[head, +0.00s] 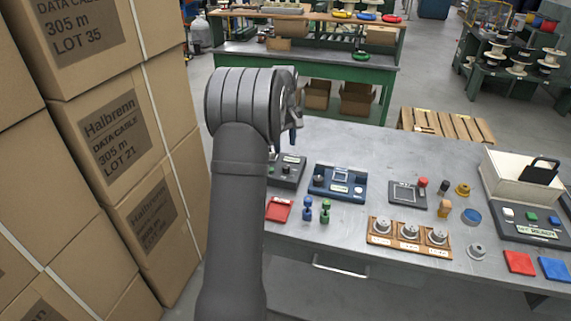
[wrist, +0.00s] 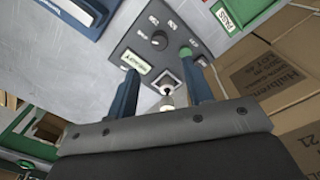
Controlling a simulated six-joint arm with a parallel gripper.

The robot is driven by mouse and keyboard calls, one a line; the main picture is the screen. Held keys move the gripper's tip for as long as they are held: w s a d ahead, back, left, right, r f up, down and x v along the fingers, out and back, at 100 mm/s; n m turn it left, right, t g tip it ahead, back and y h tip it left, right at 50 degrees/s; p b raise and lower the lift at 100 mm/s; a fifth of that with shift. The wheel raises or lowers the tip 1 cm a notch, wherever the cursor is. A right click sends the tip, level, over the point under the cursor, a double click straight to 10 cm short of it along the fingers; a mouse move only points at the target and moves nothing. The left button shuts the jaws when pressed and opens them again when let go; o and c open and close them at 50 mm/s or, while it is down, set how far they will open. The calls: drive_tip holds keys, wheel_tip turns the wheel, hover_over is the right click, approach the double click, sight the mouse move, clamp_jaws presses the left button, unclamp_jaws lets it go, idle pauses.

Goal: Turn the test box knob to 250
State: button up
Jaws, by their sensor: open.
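The test box (wrist: 140,45) is a grey panel in the wrist view with a dark round knob (wrist: 158,40) and small white markings around it, too small to read. A green button (wrist: 185,52), a pale label (wrist: 136,61) and a small square fitting sit on the same panel. In the head view the test box (head: 291,172) stands at the table's left end, partly hidden by my arm. My gripper (wrist: 163,80) is open, its two blue fingers apart over the fitting's end of the panel. The knob lies beyond the fingertips, apart from them.
A blue device (head: 340,184) stands right of the test box, with a red tray (head: 279,209) and blue and green pegs in front. A wooden rack (head: 409,238) holds several metal spools. Stacked cartons (head: 110,140) rise close on the left. Bare table lies behind the devices.

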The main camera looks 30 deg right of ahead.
sight(286, 166)
wheel_tip(286, 166, down, 9)
drive_tip(key=shift+d, duration=0.1)
idle(0.3)
drive_tip(key=c, duration=1)
